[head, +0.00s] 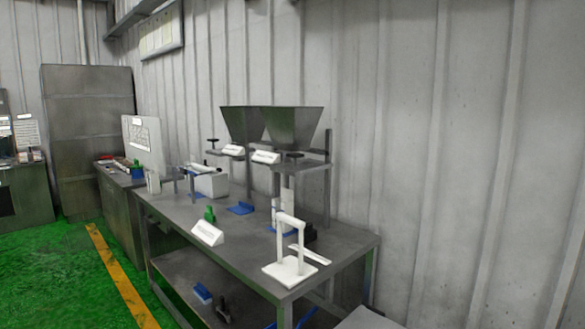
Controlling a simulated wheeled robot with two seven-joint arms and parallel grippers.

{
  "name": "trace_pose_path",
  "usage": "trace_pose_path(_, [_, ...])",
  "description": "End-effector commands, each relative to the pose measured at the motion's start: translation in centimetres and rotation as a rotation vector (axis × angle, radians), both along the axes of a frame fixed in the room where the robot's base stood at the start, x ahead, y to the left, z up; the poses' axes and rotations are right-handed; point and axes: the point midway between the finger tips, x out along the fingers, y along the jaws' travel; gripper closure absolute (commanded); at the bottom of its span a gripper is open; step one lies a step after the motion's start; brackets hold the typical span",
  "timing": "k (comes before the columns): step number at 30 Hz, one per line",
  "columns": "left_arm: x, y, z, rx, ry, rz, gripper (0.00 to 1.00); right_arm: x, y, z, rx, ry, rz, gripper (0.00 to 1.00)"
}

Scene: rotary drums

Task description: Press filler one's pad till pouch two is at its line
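Two grey funnel-shaped hoppers, the left one (241,122) and the right one (293,128), stand on metal frames over the workbench (180,213). Each has a white label plate in front, the left plate (232,151) and the right plate (266,157), with writing too small to read. I cannot tell which is filler one. A blue piece (240,208) lies on the bench below the hoppers; I cannot tell if it is a pad. A white upright item (277,212) stands under the right hopper, partly hidden; I cannot tell if it is a pouch. No fill line is readable. Neither gripper shows.
A white lever stand (290,268) is at the bench's near right corner. A white sign with a green piece (208,233) stands at the front edge. A white board (144,145) and a tall cabinet (88,130) are farther left. Green floor (60,285) lies open at left.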

Motion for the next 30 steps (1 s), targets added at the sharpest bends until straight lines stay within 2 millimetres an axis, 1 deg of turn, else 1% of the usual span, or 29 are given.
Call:
trace_pose_path(3, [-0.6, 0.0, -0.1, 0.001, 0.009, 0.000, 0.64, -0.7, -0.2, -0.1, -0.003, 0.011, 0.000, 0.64])
trace_pose_path(6, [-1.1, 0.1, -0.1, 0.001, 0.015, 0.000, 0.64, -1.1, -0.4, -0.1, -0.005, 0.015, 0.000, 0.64])
trace_pose_path(10, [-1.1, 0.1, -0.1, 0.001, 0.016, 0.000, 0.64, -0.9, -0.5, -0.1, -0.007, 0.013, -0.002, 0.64])
trace_pose_path(14, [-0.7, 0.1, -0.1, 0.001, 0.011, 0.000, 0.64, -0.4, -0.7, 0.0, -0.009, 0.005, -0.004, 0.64])
trace_pose_path(18, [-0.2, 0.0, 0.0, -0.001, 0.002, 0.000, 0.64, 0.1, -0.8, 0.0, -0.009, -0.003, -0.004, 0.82])
trace_pose_path(22, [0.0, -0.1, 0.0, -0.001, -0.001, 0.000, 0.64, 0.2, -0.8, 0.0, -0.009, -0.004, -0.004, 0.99])
trace_pose_path(30, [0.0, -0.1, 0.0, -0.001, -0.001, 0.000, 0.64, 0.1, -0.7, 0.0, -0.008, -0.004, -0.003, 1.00])
